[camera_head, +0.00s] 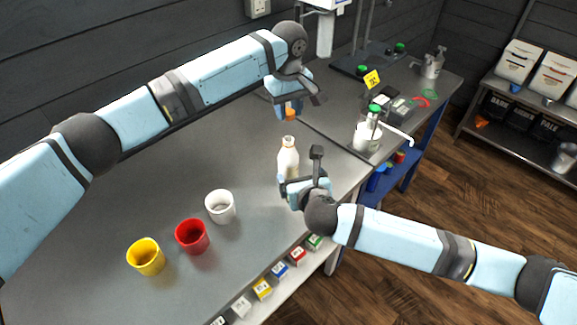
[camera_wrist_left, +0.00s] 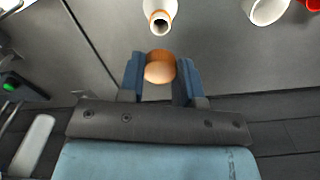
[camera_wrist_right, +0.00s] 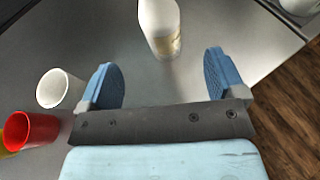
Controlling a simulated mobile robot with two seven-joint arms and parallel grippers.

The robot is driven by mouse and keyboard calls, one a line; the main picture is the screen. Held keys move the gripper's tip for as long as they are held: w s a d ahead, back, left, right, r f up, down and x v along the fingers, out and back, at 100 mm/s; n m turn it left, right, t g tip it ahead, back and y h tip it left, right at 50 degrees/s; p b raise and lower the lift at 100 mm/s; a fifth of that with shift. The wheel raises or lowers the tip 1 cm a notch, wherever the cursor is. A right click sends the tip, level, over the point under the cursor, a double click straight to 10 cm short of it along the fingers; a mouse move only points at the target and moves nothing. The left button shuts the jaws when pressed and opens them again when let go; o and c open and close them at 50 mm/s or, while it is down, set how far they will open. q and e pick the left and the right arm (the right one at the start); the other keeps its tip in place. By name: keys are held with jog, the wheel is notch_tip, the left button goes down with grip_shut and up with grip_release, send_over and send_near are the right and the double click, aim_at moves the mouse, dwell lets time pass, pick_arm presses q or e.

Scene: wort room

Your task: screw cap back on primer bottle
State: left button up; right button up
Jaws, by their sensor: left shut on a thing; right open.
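The primer bottle (camera_head: 288,158) is cream-white with an open neck and stands upright on the grey bench. It also shows in the left wrist view (camera_wrist_left: 160,10), mouth visible, and in the right wrist view (camera_wrist_right: 161,28). My left gripper (camera_head: 290,108) is shut on the orange cap (camera_head: 290,115), above the bottle and apart from it. The cap also shows between the fingers in the left wrist view (camera_wrist_left: 160,68). My right gripper (camera_head: 302,187) is open at the bottle's near side. In the right wrist view the bottle is just beyond the spread fingertips (camera_wrist_right: 160,75).
White (camera_head: 220,206), red (camera_head: 192,236) and yellow (camera_head: 146,256) cups stand to the left on the bench. A white pump container (camera_head: 367,138) stands to the right. Small labelled boxes (camera_head: 263,289) line the bench's front.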

aim_at(291, 164)
dwell(0.3)
jog(key=x, duration=1.2)
jog(key=shift+f, duration=0.15)
jog(key=shift+s, duration=0.1)
jog(key=c, duration=1.4)
pick_arm(q)
jog(key=shift+f, duration=2.5)
pick_arm(e)
jog(key=shift+o, duration=0.2)
pick_arm(q)
jog(key=shift+f, duration=0.9)
jog(key=shift+f, duration=0.6)
jog(key=o, duration=0.9)
jog(key=shift+s, duration=0.1)
pick_arm(e)
grip_shut()
